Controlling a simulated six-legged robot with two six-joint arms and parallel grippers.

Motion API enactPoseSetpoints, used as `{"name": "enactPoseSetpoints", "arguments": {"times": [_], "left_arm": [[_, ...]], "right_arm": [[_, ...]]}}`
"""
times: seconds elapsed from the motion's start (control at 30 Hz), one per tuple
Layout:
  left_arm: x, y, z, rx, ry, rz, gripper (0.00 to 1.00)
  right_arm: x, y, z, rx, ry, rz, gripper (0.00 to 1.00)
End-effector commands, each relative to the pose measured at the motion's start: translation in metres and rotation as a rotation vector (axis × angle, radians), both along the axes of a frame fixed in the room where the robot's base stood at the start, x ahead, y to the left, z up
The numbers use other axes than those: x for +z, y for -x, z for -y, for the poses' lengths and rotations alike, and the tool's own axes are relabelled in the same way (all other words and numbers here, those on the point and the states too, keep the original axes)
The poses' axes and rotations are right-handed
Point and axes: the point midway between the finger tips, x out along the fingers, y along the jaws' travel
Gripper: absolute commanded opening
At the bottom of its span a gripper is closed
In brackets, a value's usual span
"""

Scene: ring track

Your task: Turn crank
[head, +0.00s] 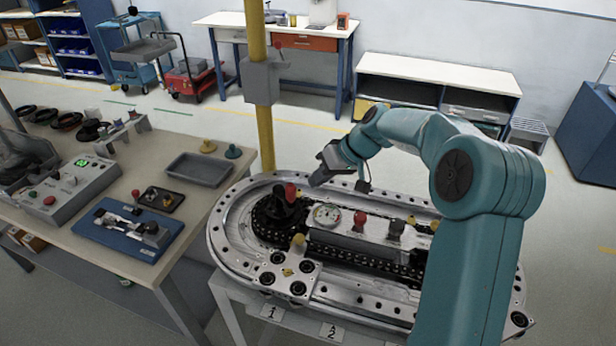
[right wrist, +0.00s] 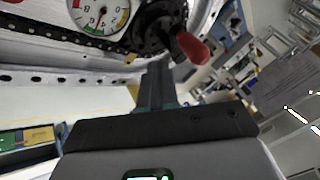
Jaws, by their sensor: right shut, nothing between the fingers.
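The crank (head: 280,207) has a black hub with a red knob handle (head: 291,191) and stands at the left end of the oval metal ring track (head: 226,222). In the right wrist view the red handle (right wrist: 192,48) sticks out from the black hub, beyond the fingers. My right gripper (head: 318,179) is shut and empty, above and to the right of the crank. Its closed fingers also show in the right wrist view (right wrist: 160,85), pointing towards the crank, with no clear contact. My left gripper is not in view.
A round gauge (head: 326,215) and a red-topped knob (head: 360,218) sit on the track's middle. A yellow post (head: 266,140) with a grey box stands behind the crank. A workbench (head: 205,218) with a control box and tray is at the left.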

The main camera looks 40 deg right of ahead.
Motion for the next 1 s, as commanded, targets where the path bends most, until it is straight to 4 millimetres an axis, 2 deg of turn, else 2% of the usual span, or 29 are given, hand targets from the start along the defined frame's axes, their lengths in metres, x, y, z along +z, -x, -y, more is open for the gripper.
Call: {"name": "enactPoseSetpoints", "arguments": {"times": [0.03, 0.2, 0.6, 0.8, 1.0], "left_arm": [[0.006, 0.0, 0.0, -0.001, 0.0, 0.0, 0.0], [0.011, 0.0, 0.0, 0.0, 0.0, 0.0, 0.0], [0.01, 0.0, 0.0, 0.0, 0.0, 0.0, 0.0], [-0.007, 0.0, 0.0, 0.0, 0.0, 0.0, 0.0], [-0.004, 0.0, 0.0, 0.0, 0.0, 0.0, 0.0]], "right_arm": [[0.005, -0.003, -0.009, 0.002, 0.001, 0.002, 0.0], [0.004, -0.009, -0.023, 0.001, 0.001, 0.002, 0.0], [0.002, -0.01, -0.027, -0.001, 0.001, 0.001, 0.0], [-0.001, -0.012, -0.042, 0.003, 0.001, 0.005, 0.0], [0.002, -0.012, -0.043, 0.0, 0.001, 0.002, 0.0]]}}
